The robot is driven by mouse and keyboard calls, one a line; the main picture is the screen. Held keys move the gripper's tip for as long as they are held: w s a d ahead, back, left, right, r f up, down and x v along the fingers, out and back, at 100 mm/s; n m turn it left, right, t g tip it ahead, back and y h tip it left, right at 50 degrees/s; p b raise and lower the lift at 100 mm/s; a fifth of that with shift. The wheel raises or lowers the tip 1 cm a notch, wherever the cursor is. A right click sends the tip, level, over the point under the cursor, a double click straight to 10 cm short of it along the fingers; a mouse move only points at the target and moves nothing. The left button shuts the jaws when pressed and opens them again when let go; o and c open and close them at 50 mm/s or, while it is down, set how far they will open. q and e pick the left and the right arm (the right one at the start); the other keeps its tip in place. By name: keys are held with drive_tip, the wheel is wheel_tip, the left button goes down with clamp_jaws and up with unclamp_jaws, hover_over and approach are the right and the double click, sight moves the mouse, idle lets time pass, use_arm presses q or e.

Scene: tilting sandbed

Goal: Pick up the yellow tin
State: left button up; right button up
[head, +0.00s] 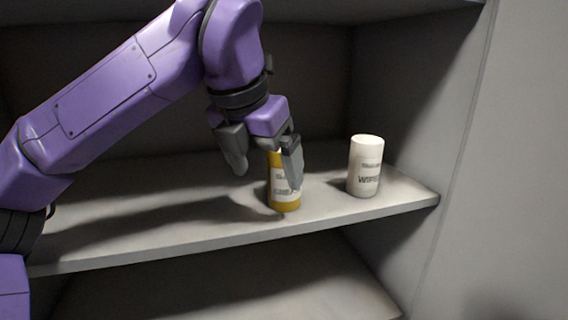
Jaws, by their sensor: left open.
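The yellow tin (284,203) stands upright on the shelf in the head view, near the shelf's front edge. It has a white label with dark print. My left gripper (266,177) is open at the tin, with its jaws pointing down. One finger overlaps the tin's upper right part in the picture and hides some of it. The other finger is to the left of the tin, with a gap showing between them. I cannot tell whether the right finger touches the tin.
A white canister (365,167) with dark lettering stands upright to the right of the tin. The grey shelf board (130,246) has free room at the left, under my arm's shadow. A side wall (408,120) closes the shelf at the right. Another shelf (230,285) lies below.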

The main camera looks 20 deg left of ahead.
sight(281, 198)
use_arm(q)
drive_tip(key=w, duration=0.2)
drive_tip(key=w+p, duration=0.1)
drive_tip(key=w, duration=0.1)
drive_tip(key=w+d+p, duration=0.1)
drive_tip(key=w, duration=0.1)
drive_tip(key=shift+r, duration=0.1)
drive_tip(key=x, duration=0.3)
drive_tip(key=shift+s, duration=0.2)
drive_tip(key=shift+w+f, duration=0.2)
drive_tip(key=shift+f, duration=0.1)
drive_tip(key=shift+r, duration=0.1)
drive_tip(key=c, duration=1.3)
